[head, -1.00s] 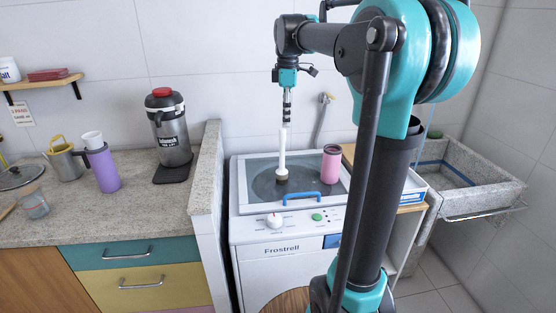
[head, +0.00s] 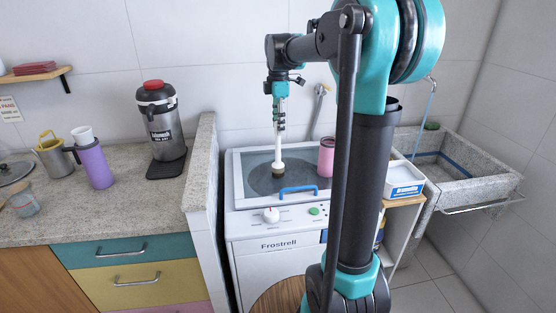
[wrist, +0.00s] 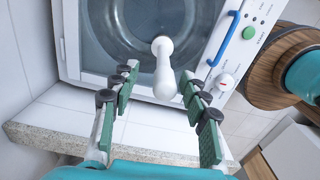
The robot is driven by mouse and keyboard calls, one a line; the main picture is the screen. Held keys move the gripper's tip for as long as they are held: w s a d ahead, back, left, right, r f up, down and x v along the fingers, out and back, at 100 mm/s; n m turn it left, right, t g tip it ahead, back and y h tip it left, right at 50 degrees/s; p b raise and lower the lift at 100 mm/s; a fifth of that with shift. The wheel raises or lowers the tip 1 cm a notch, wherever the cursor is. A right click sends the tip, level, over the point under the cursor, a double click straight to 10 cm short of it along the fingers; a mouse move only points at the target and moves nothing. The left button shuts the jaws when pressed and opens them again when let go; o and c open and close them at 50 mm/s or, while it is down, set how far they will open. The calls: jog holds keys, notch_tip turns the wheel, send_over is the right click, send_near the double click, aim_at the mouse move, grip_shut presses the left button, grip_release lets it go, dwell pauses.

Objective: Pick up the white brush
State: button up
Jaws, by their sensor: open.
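The white brush (head: 279,152) stands upright on the washing machine's glass lid, with its dark brown bristle end down. In the wrist view the brush (wrist: 165,68) shows with its handle end toward me, between the tips of my fingers. My gripper (head: 279,125) points down right above the brush, around or just over the top of its handle. In the wrist view my gripper (wrist: 159,72) is open, with a gap on each side of the handle. I cannot tell how deep the handle sits between the fingers.
A pink cup (head: 327,157) stands on the lid to the right of the brush. A blue handle (head: 298,190) is at the front of the washing machine (head: 262,222). A granite-topped wall (head: 202,150) rises to the left. A stone sink (head: 465,168) is to the right.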

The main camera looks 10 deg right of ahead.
aim_at(278, 150)
jog(key=shift+s+a+f, duration=0.1)
jog(key=shift+s+f, duration=0.05)
jog(key=shift+f, duration=1.25)
jog(key=shift+s+f, duration=0.15)
jog(key=shift+f, duration=1.2)
grip_shut()
